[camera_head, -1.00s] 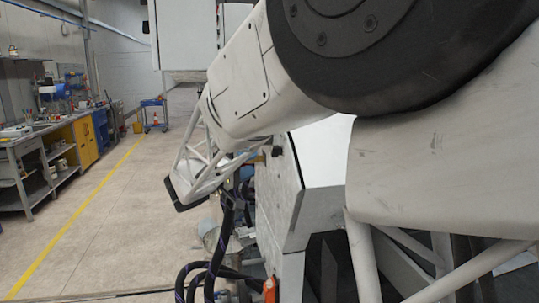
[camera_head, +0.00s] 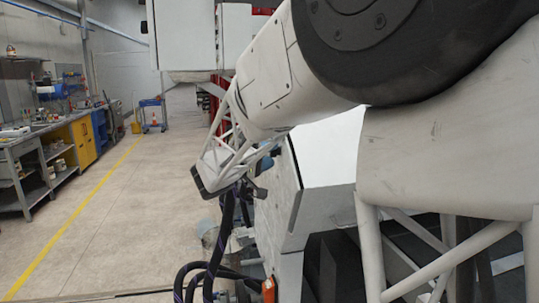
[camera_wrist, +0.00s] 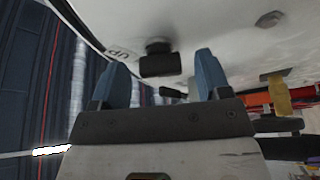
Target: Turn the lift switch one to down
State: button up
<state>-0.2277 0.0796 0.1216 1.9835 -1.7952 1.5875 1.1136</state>
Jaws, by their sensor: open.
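In the wrist view, a black switch knob (camera_wrist: 158,62) sticks out of a pale panel (camera_wrist: 220,22). I see no contact, and the depth between fingers and knob is hard to judge. A smaller dark knob or part (camera_wrist: 172,92) shows lower between the fingers. In the head view, the end of my arm is mostly hidden beside the grey machine housing (camera_head: 283,190).
In the head view, black hoses (camera_head: 215,265) hang below my arm. A workbench (camera_head: 45,155) stands at the far left, with clear floor (camera_head: 130,220) between.

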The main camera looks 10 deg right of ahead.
jog(key=shift+d, duration=0.2)
jog(key=shift+c, duration=0.3)
jog(key=c, duration=0.9)
jog(key=shift+o, duration=0.2)
